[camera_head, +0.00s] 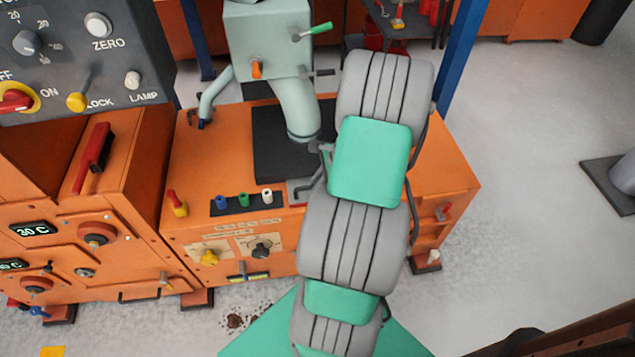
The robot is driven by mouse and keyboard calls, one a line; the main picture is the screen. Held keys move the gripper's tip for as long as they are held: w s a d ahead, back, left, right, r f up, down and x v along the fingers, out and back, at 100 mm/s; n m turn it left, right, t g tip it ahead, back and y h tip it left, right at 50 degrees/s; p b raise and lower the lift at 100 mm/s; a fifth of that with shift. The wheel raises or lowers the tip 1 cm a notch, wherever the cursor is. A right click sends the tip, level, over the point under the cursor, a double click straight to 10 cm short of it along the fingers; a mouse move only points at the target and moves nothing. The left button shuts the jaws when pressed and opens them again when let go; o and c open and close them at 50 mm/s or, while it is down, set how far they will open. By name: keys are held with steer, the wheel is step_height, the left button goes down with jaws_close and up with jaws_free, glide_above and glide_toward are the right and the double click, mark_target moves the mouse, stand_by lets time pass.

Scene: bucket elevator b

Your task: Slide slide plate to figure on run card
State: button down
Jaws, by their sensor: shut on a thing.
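My arm rises across the middle of the picture and hides part of the orange machine. I cannot tell surely which part is the slide plate. A flat rod with a green handle (313,31) sticks out to the right of the pale green box (268,38). A grey plate (298,192) at the machine's top edge is partly hidden by my arm.
The orange machine (185,160) carries a bent spout (297,112) over a black pad (272,150). A dark control panel (65,55) stands at left, above an orange cabinet (40,215). A blue post (461,50) rises behind.

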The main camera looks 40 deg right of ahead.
stand_by(0.4)
steer(key=shift+s+a+r+p, duration=0.2)
steer(key=shift+s+a+p, duration=0.5)
steer(key=shift+s+p, duration=0.25)
steer(key=shift+f, duration=0.2)
steer(key=c, duration=1.4)
jaws_free()
steer(key=shift+c, duration=0.2)
steer(key=p+v, duration=0.1)
steer(key=v, duration=0.6)
steer(key=shift+r, duration=0.4)
steer(key=shift+s+d, duration=0.1)
steer(key=shift+d, duration=0.05)
